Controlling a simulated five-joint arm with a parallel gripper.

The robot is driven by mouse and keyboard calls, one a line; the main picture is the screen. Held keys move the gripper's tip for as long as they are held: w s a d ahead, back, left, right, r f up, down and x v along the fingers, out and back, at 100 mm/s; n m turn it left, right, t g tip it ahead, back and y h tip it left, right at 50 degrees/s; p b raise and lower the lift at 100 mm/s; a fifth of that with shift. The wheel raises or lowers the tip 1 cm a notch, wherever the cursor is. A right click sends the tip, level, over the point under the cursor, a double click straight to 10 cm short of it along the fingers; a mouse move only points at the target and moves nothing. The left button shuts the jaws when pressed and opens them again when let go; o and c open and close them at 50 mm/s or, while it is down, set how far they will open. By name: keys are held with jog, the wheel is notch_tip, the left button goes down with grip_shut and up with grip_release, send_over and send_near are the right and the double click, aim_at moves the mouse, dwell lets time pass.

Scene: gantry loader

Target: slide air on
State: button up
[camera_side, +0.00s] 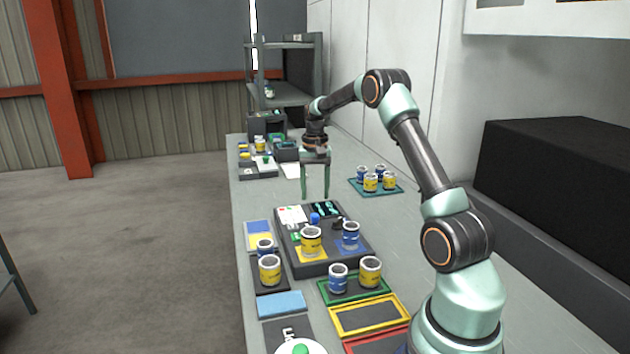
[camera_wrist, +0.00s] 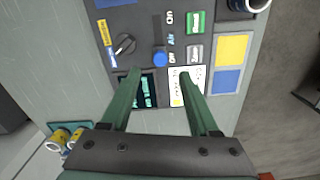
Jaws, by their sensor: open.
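The dark control panel (camera_side: 332,267) lies on the bench. Its blue slider knob (camera_side: 315,218) stands up near the middle of the panel. In the wrist view the blue knob (camera_wrist: 160,58) sits beside the "Off" end of the Air labels (camera_wrist: 170,38), with "On" at the far end of the column. My gripper (camera_side: 315,197) points down above the panel, with its fingers apart and nothing between them. In the wrist view the gripper (camera_wrist: 160,73) has its fingertips on either side of the knob's line, short of the knob in the picture. Contact is not visible.
Beside the slider are a rotary knob (camera_wrist: 124,44), a green button (camera_wrist: 196,20), a grey button (camera_wrist: 194,53) and a display (camera_wrist: 148,90). A yellow can (camera_side: 311,240) and a blue can (camera_side: 350,236) stand on the panel's near part. Several cans stand on a green tray (camera_side: 357,187).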

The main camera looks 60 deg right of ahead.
aim_at(315, 215)
notch_tip(315, 215, down, 6)
jog(key=shift+f, duration=0.15)
dwell(0.3)
grip_shut()
dwell(1.3)
